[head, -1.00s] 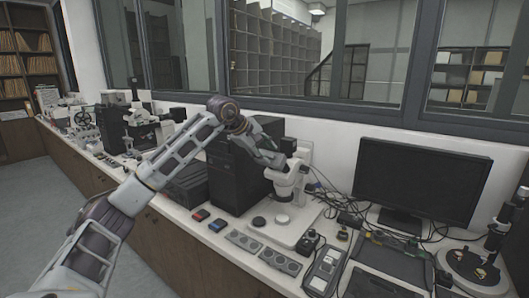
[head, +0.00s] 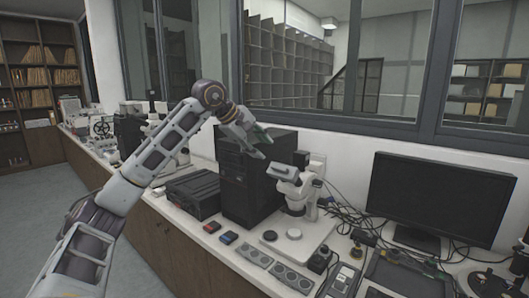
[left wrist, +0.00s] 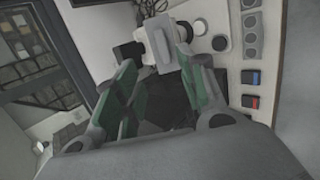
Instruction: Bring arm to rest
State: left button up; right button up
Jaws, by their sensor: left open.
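My left arm comes in from the left and is raised over the counter in the head view. Its gripper (head: 258,142) is in front of the upper part of the black computer tower (head: 246,180). In the left wrist view the gripper (left wrist: 158,88) has its green-padded fingers spread apart. Nothing is seen held between them. The white microscope (head: 297,190) stands to the right of the gripper; it also shows beyond the fingertips in the left wrist view (left wrist: 160,45). My right gripper is not in view.
The counter (head: 207,232) holds a red box (head: 212,227), a blue box (head: 228,237), a dark case (head: 192,194) and grey dial panels (head: 254,255). A monitor (head: 440,198) and loose cables stand at right. Window frames rise behind. Floor at left is clear.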

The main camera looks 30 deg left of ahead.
pick_arm(q)
jog(key=shift+s+r, duration=0.2)
dwell(0.6)
